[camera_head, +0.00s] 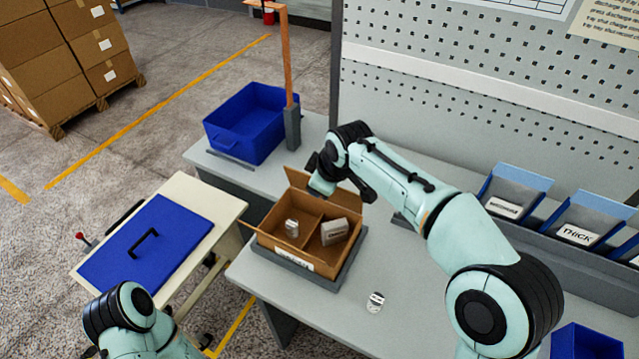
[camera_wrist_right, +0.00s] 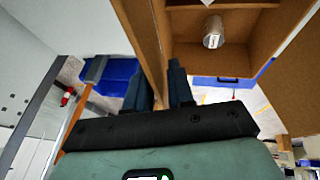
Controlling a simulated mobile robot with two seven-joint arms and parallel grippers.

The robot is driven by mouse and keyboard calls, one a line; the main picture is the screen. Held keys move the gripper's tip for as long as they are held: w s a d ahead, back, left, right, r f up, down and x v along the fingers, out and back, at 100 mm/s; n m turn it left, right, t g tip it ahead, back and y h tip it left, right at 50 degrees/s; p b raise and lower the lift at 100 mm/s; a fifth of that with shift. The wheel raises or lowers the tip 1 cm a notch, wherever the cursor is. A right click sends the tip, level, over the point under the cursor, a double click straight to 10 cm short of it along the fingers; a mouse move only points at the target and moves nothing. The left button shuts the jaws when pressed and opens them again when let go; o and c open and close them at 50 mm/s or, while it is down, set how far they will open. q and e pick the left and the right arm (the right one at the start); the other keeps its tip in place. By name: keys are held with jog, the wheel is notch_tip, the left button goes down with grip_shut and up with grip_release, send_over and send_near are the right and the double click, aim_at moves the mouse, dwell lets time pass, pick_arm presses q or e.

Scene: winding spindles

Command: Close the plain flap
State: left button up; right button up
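An open cardboard box (camera_head: 268,242) sits on a dark grey base on the table, with a divider inside. Its far flap (camera_head: 296,178) stands up, and a small flap sticks out at its left. A metal cylinder (camera_head: 291,228) is in the left compartment and a grey labelled block (camera_head: 334,231) in the right one. My right gripper (camera_head: 322,188) is at the far flap, partly hidden by my arm. In the right wrist view my right fingers (camera_wrist_right: 161,84) straddle a cardboard panel; whether they pinch it is unclear. My left gripper is out of view; my left arm shows at bottom left.
A second metal cylinder (camera_head: 375,302) stands on the table (camera_head: 330,325) in front of the box. A blue bin (camera_head: 248,122) and an orange post (camera_head: 287,60) are behind it. Labelled tilted bins (camera_head: 514,193) line the right. A blue-topped cart (camera_head: 110,263) stands left.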

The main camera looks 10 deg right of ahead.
dwell(0.3)
jog(key=p+v, duration=0.1)
jog(key=v, duration=1.2)
jog(key=shift+s+d+r, duration=0.15)
